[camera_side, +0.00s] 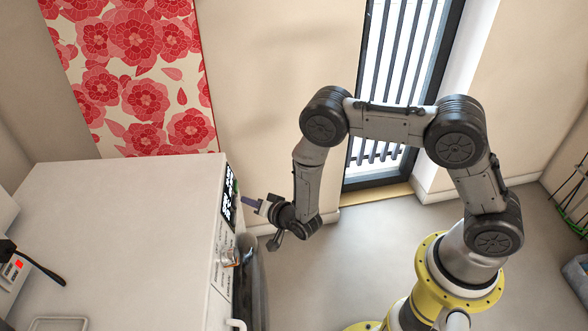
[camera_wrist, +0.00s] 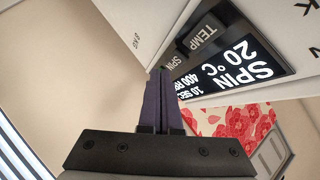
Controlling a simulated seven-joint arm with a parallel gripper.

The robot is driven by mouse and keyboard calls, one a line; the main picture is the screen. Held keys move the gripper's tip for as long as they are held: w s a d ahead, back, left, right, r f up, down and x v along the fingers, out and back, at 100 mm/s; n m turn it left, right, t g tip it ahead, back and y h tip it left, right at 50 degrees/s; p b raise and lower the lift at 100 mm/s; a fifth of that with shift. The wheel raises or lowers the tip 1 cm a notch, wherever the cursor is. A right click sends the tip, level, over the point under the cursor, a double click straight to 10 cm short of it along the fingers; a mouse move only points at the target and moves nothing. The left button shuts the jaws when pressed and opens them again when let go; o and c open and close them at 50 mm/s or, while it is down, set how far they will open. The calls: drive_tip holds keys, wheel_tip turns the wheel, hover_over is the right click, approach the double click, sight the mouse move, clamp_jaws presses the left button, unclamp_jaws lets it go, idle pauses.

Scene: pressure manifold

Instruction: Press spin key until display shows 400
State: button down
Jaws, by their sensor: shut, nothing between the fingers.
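A white box-shaped machine (camera_side: 120,220) has a dark display (camera_side: 229,192) on its front panel. In the wrist view the display (camera_wrist: 240,62) is lit with white text, tilted and partly cut off: "SPIN", "20 °C", "400" followed by letters partly hidden, and "10 SEC". Beside it are labels "TEMP" and "SPIN"; the spin key (camera_wrist: 174,62) is at the smaller SPIN label. My gripper (camera_wrist: 159,74) is shut and empty, its dark fingertips close to the spin key. In the side view my gripper (camera_side: 243,199) points at the panel; contact cannot be told.
A metal knob or fitting (camera_side: 236,252) sticks out of the machine's front below the display. A floral red panel (camera_side: 135,75) hangs on the wall behind. A small device with a red light (camera_side: 18,266) stands at left.

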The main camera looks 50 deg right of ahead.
drive_tip(key=shift+s+d+r, duration=0.25)
drive_tip(key=shift+s+d, duration=0.45)
drive_tip(key=shift+s+d+r, duration=0.25)
drive_tip(key=shift+s+d, duration=0.4)
drive_tip(key=shift+s+d+r, duration=0.25)
drive_tip(key=shift+s+d, duration=0.45)
